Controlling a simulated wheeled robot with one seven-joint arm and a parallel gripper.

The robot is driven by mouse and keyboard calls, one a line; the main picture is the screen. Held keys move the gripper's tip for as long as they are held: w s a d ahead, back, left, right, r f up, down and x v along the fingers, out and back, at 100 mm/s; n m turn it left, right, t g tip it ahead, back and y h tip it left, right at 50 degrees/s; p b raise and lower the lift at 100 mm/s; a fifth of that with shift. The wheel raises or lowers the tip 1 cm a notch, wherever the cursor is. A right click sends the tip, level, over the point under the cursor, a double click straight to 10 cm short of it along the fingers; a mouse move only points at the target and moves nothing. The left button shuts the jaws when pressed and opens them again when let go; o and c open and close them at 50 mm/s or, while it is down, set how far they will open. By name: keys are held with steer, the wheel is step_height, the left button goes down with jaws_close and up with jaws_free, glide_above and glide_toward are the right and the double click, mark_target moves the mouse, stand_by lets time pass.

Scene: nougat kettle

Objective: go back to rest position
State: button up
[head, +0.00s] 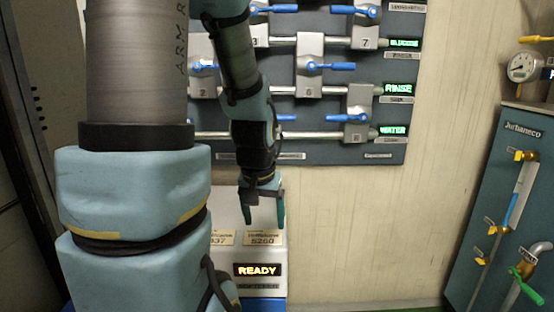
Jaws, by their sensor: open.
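My gripper (263,208) hangs from my arm near the middle of the head view, pointing down. Its two teal fingers are apart and nothing shows between them. It is in front of a white machine (272,190) whose lit display (257,270) reads READY. Whether the fingers touch the machine cannot be told. My own arm hides much of the left side of the view.
A valve panel (385,150) with pipes and several blue handles (310,66) is on the wall behind. Its green signs include RINSE and WATER. A dark cabinet (505,190) with a gauge (522,67) and a green-handled valve (527,286) stands right. Bare wall (425,190) lies between.

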steer(key=s+a+r+n+g+p, duration=0.1)
steer(key=s+a+p, duration=0.1)
steer(key=s+a, duration=0.2)
step_height(320, 180, up, 18)
steer(key=p, duration=1.7)
steer(key=shift+r+p, duration=0.25)
steer(key=shift+p, duration=0.1)
steer(key=shift+d, duration=0.1)
